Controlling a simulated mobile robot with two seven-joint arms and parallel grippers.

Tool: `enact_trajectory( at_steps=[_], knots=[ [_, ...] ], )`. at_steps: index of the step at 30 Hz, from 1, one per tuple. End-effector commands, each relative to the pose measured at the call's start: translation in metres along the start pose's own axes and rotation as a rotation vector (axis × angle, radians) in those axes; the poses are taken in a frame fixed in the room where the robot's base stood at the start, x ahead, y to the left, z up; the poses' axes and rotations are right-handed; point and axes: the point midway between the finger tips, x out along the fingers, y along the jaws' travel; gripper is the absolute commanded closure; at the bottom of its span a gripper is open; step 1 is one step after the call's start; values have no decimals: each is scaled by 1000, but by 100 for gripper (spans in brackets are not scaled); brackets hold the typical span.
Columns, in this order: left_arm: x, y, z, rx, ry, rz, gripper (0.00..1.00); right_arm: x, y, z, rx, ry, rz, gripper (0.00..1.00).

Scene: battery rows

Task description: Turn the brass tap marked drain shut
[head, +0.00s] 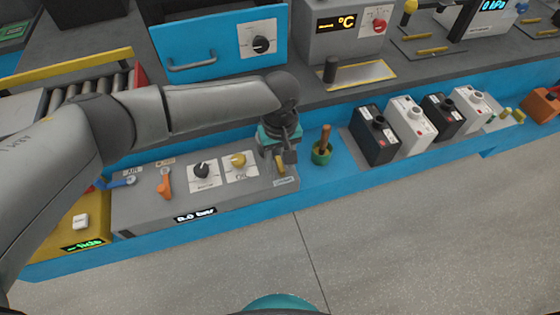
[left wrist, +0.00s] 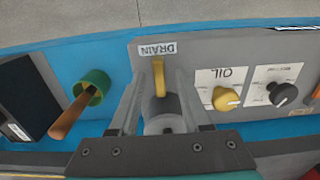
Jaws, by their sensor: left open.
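The brass tap (left wrist: 159,76) has a short yellow lever on a grey round body, above a label reading DRAIN (left wrist: 158,48). In the left wrist view the lever lies in line between my left gripper's (left wrist: 160,85) two fingers, with a gap on each side. The gripper is open and holds nothing. In the head view my left gripper (head: 286,156) is over the right end of the grey panel (head: 215,200), and the brass tap (head: 280,167) shows partly beside its fingers. My right gripper is not in view.
Beside the tap are a yellow OIL knob (left wrist: 226,99) and a black knob (left wrist: 283,93). A green pot (head: 322,152) with a brown handle stands just right of the panel. Several battery boxes (head: 375,135) stand further right. An orange lever (head: 165,183) is at the panel's left.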

Motion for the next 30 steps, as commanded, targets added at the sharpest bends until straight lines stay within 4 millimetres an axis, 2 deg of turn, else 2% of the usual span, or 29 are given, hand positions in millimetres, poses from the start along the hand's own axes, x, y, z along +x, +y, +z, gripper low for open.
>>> enact_trajectory(
  at_steps=[8, 20, 30],
  knots=[
    [1, 0, 0, 1, 0, 1, 54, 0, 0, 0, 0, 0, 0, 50],
    [0, 0, 0, 0, 0, 1, 99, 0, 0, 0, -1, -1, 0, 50],
    [0, 0, 0, 0, 0, 0, 100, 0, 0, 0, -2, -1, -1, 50]
  ],
)
